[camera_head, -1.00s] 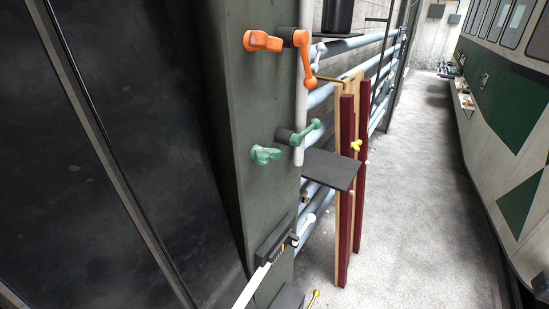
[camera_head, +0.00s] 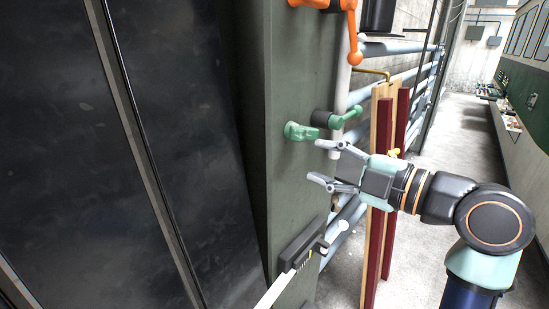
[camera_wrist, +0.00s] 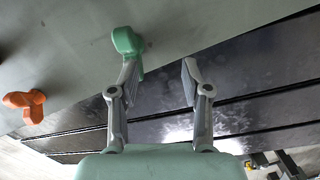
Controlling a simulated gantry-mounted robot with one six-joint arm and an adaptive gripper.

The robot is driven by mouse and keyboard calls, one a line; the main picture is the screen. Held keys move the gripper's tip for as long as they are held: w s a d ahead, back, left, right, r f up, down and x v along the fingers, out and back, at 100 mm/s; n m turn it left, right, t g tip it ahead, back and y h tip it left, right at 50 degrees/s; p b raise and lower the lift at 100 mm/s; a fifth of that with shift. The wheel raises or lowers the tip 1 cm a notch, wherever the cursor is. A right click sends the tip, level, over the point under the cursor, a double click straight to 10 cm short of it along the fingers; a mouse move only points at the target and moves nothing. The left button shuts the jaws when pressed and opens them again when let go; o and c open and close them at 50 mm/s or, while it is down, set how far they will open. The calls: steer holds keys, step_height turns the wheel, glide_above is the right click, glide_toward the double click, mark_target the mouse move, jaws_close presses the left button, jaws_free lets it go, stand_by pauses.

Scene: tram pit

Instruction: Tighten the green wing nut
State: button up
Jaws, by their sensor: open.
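The green wing nut (camera_head: 300,132) sits on the front face of the grey-green pillar (camera_head: 300,85) in the head view. In the wrist view the green wing nut (camera_wrist: 124,41) shows at the top, just beyond the tip of the left finger. My gripper (camera_head: 318,162) is open and empty. It points left toward the pillar, with its fingertips just below and to the right of the wing nut. In the wrist view my gripper (camera_wrist: 160,68) has its fingers spread, with nothing between them. I cannot tell whether the left finger touches the nut.
A green lever (camera_head: 346,117) sticks out right of the wing nut. An orange lever (camera_head: 353,35) is above; an orange wing nut (camera_wrist: 25,104) shows in the wrist view. Red-edged boards (camera_head: 383,135) stand behind my gripper. A black-and-white fixture (camera_head: 303,255) is below on the pillar.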

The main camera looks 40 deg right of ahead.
mark_target(311, 136)
step_height(311, 136, up, 3)
steer(key=s+d+n+y, duration=0.1)
steer(key=s+d+n, duration=0.1)
steer(key=shift+t, duration=0.3)
steer(key=p+x, duration=0.2)
steer(key=x, duration=0.6)
steer(key=shift+a+r, duration=0.15)
steer(key=shift+c, duration=0.3)
jaws_close()
